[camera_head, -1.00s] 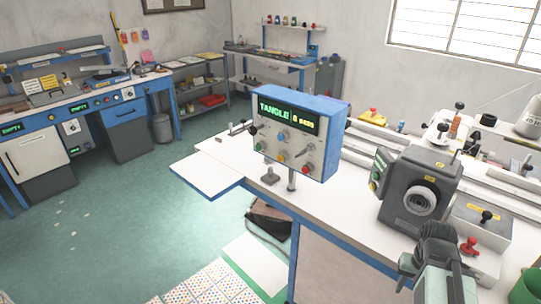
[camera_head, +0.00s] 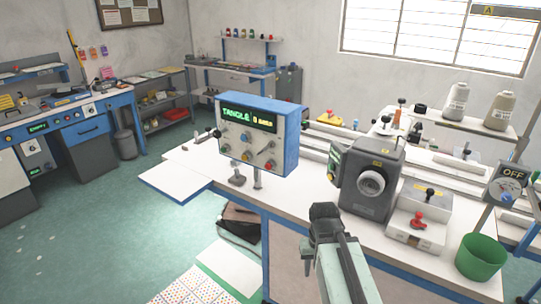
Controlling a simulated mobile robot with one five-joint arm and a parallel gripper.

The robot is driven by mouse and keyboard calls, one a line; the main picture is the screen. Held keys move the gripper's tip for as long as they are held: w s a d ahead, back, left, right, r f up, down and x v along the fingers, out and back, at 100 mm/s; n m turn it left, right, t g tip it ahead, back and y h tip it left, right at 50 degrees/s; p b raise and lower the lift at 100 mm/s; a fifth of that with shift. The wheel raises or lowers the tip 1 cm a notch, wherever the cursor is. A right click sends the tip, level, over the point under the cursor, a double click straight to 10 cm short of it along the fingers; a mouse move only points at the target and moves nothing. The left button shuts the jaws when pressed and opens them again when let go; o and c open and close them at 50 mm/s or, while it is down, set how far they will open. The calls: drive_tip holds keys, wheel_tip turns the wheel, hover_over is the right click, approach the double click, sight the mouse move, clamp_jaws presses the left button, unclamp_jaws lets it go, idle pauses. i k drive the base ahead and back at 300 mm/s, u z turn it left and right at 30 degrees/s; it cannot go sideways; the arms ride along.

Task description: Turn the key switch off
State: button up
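I cannot tell for sure which control is the key switch. A blue and white control box (camera_head: 258,135) with a green "TANGLE" display stands on the worktable, with several knobs on its face. A grey switch box (camera_head: 508,182) marked "OFF" stands on a post at the right edge, with a blue knob on it. A white box (camera_head: 412,225) with a red knob (camera_head: 418,217) and a black lever sits at the table's front. My gripper (camera_head: 323,214) is dark and sits in front of the table, left of the white box, touching none of these. Its fingers are not clear.
A dark grey machine head (camera_head: 370,180) stands between the control box and the white box. A green bin (camera_head: 480,257) is at the lower right. Thread cones (camera_head: 456,102) stand on a rear shelf. The green floor (camera_head: 110,235) at left is open.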

sight(272, 144)
drive_tip(key=k, duration=0.15)
drive_tip(key=u, duration=0.4)
drive_tip(key=i, duration=0.5)
drive_tip(key=u, duration=0.35)
drive_tip(key=k, duration=1.35)
drive_tip(key=u, duration=0.3)
drive_tip(key=i, duration=1.75)
drive_tip(key=u, duration=0.75)
